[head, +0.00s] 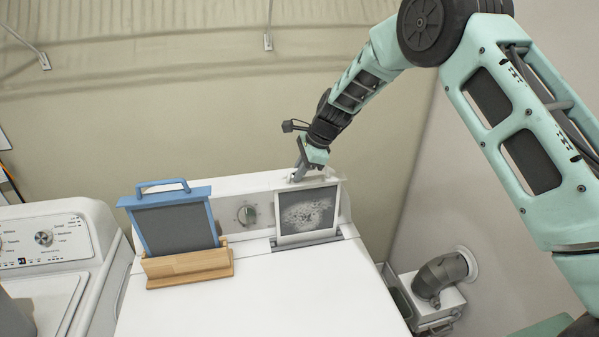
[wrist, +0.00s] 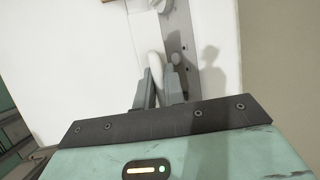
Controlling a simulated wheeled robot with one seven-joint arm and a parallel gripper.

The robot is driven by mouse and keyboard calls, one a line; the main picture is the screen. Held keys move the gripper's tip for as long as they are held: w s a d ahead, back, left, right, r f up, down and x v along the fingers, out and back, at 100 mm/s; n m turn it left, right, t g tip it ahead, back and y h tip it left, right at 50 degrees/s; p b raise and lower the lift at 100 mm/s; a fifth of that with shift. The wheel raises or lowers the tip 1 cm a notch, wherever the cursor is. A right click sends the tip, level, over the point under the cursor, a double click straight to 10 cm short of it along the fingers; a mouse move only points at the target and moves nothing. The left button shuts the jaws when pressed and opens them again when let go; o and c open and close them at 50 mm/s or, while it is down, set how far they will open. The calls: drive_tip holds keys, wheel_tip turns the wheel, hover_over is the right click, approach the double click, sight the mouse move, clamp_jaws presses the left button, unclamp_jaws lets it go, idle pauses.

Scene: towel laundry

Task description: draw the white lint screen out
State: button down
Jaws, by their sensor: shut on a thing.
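The white lint screen (head: 308,211) stands upright at the back right of the dryer top, its dark mesh patched with grey lint. Its lower edge is at the grey slot (head: 285,247); I cannot tell how much of it is still inside. My gripper (head: 297,174) comes down from the upper right to the screen's top edge and is shut on its white handle. In the wrist view, the rounded white handle (wrist: 156,68) shows between the two grey fingers of my gripper (wrist: 160,86).
A blue-framed screen (head: 179,227) stands in a wooden holder (head: 188,268) on the left of the dryer top (head: 270,295). A control knob (head: 246,215) is between the screens. A washer (head: 55,245) is at left, a grey duct (head: 438,275) at right. The dryer's front top is clear.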

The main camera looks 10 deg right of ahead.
wheel_tip(320, 180, up, 4)
drive_tip(key=r+p, duration=0.1)
drive_tip(key=p, duration=0.2)
hover_over(299, 218)
drive_tip(key=shift+w+d+f, duration=0.15)
drive_tip(key=shift+w+f, duration=0.1)
drive_tip(key=shift+w, duration=0.05)
drive_tip(key=shift+r+p, duration=0.35)
drive_tip(key=shift+r, duration=0.2)
drive_tip(key=shift+f, duration=0.1)
wheel_tip(299, 218, down, 8)
drive_tip(key=b, duration=0.6)
drive_tip(key=shift+r, duration=0.2)
drive_tip(key=shift+f+b, duration=5.75)
drive_tip(key=shift+f, duration=2.15)
